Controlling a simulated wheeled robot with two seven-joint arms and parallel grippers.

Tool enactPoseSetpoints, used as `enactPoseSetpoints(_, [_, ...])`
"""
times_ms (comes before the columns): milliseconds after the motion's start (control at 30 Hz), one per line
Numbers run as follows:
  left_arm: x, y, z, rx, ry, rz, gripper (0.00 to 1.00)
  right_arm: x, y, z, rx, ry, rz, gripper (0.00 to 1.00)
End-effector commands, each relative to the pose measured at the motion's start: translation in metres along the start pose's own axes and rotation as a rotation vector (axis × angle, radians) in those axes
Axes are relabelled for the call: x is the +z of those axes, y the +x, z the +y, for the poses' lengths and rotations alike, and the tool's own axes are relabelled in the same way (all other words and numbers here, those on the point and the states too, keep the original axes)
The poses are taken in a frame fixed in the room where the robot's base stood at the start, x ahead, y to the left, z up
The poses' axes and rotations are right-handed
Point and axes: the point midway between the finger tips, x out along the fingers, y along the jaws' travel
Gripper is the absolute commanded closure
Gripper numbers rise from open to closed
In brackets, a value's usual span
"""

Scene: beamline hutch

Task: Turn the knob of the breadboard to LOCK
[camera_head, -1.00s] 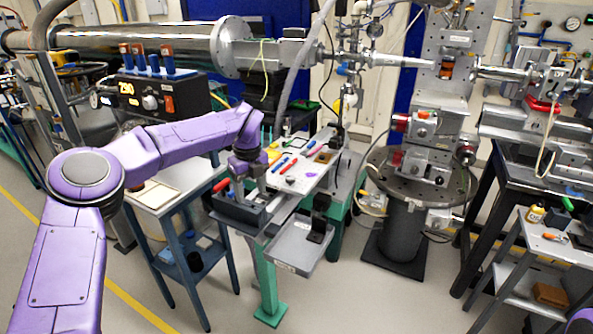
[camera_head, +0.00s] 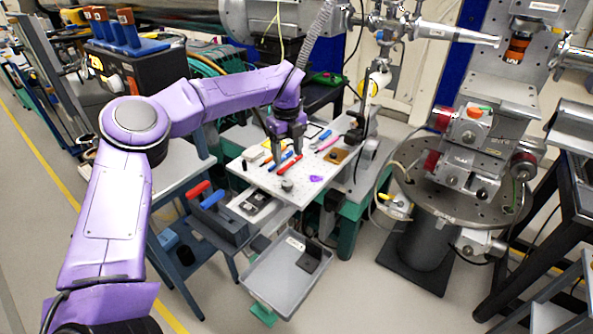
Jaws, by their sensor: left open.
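The breadboard (camera_head: 262,178) is a pale perforated plate on the table in the middle of the head view. A small grey round piece (camera_head: 287,185), which looks like the knob, stands near its front edge. Any LOCK mark is too small to read, so I cannot tell its setting. My left gripper (camera_head: 288,154) is open, pointing down over the breadboard, a little behind the grey knob in the picture and apart from it. Its fingers hide part of the board and the tools behind. My right gripper is not in view.
Blue and red pens (camera_head: 291,164) and a purple piece (camera_head: 316,179) lie on the breadboard. A grey tray (camera_head: 285,280) sits lower in front. A dark bin (camera_head: 218,220) with red and blue handles stands at its left. A round metal stage (camera_head: 460,195) stands right.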

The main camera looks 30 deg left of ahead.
Motion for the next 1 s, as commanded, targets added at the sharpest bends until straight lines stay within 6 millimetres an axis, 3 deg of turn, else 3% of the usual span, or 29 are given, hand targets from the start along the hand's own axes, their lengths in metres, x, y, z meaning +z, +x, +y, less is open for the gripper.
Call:
enactPoseSetpoints(433, [-0.001, 0.088, -0.001, 0.006, 0.002, 0.003, 0.38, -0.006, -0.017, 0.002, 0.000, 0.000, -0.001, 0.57])
enactPoseSetpoints(600, [0.000, 0.102, -0.001, 0.003, 0.001, 0.002, 0.38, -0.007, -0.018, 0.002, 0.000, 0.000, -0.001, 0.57])
enactPoseSetpoints(833, [0.000, 0.103, 0.000, 0.002, 0.000, 0.001, 0.38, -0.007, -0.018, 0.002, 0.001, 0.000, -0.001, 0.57])
enactPoseSetpoints(1000, [0.000, 0.103, 0.000, 0.002, 0.000, 0.001, 0.93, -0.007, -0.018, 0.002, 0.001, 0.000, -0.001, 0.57])
